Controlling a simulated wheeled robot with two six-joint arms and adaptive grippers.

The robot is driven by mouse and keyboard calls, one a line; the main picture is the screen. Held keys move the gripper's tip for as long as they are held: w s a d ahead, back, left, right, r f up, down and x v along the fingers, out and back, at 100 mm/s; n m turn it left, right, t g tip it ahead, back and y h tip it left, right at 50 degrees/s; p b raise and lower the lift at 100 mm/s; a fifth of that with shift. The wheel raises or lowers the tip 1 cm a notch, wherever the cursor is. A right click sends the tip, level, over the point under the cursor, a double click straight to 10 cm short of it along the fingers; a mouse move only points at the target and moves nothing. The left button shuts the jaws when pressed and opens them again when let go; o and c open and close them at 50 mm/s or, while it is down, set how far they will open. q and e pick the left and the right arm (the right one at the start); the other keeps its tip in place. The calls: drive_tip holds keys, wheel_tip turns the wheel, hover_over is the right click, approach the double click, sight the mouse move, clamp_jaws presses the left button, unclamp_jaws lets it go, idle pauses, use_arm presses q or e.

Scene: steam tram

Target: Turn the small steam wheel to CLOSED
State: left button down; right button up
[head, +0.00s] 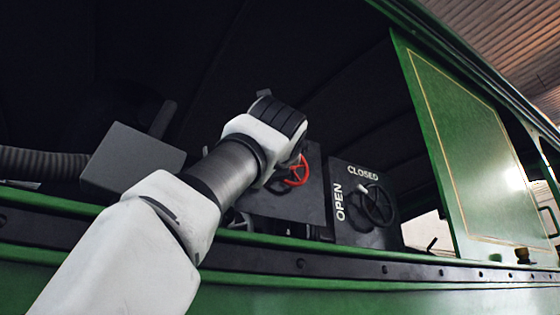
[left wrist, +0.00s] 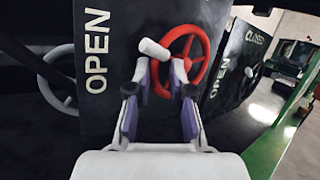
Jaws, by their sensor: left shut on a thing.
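A small red wheel (head: 297,169) with spokes sits on a dark panel in the head view, partly hidden by my left arm. In the left wrist view the red wheel (left wrist: 203,48) carries a pale knob (left wrist: 152,48) at its left rim. The word OPEN (left wrist: 97,55) stands on the panel left of it; no CLOSED label shows on that panel. My left gripper (left wrist: 161,66) has its fingers on either side of the knob, shut on it. Its fingers are hidden behind my wrist in the head view. My right gripper is not in view.
A black wheel (head: 379,206) with a pale knob is on the panel to the right, marked OPEN and CLOSED. A grey wheel (left wrist: 44,82) is at left in the wrist view. The green tram side (head: 330,302) runs below my arm.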

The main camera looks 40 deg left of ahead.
use_arm(q)
wheel_tip(320, 180, up, 3)
drive_tip(key=m+h+p, duration=0.1)
drive_tip(key=m+p, duration=0.1)
drive_tip(key=p, duration=0.1)
drive_tip(key=m+g+h+p, duration=0.1)
drive_tip(key=m+p, duration=0.2)
drive_tip(key=shift+s+g+h, duration=0.15)
drive_tip(key=shift+g+h, duration=0.15)
drive_tip(key=shift+h, duration=0.1)
drive_tip(key=c, duration=1.3)
unclamp_jaws()
drive_tip(key=shift+o, duration=0.3)
drive_tip(key=shift+s+a+f, duration=0.1)
drive_tip(key=shift+s, duration=0.15)
drive_tip(key=shift+w+f, duration=0.2)
drive_tip(key=shift+w, duration=0.1)
